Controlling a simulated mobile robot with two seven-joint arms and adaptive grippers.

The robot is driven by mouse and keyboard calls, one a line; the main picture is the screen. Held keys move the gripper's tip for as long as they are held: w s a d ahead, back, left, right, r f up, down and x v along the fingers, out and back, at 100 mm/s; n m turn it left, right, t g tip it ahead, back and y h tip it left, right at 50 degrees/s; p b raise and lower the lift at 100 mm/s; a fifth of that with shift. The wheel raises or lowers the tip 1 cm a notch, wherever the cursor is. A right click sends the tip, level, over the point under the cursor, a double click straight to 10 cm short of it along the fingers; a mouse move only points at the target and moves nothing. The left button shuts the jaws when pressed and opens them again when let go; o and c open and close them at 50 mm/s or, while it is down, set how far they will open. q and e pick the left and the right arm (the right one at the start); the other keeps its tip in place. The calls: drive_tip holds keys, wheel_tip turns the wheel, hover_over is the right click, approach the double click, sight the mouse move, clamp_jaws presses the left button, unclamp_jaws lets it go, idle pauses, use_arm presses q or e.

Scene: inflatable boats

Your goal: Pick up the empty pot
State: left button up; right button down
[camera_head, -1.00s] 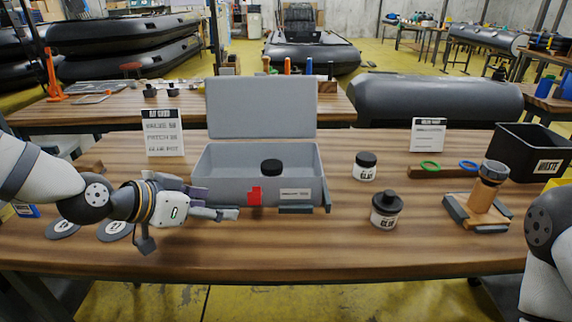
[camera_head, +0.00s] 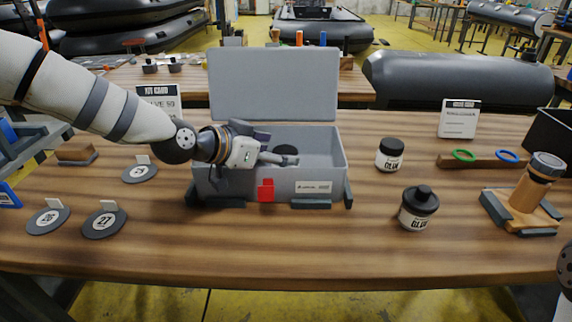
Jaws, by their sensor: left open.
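A black-topped pot (camera_head: 285,147) is inside the open grey box (camera_head: 219,184), partly hidden behind my left gripper's fingers. My left gripper (camera_head: 284,156) is open and reaches over the box's left side, with its fingertips close in front of the pot. I cannot tell whether they touch it. Two black-lidded glue pots stand upright on the table right of the box: a farther one (camera_head: 390,155) and a nearer one (camera_head: 418,209). The frames do not show which pot is empty.
The box's raised lid (camera_head: 273,84) stands behind it. A wooden stand (camera_head: 523,200), a board with rings (camera_head: 482,161) and a black bin (camera_head: 553,140) are at the right. Numbered discs (camera_head: 104,224) lie at the left. The table's front strip is clear.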

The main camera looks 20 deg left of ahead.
use_arm(q)
drive_tip(key=shift+w+d+f, duration=0.15)
drive_tip(key=shift+w+f, duration=0.2)
drive_tip(key=shift+r, duration=0.15)
drive_tip(key=c, duration=1.3)
drive_tip(key=shift+o, duration=0.2)
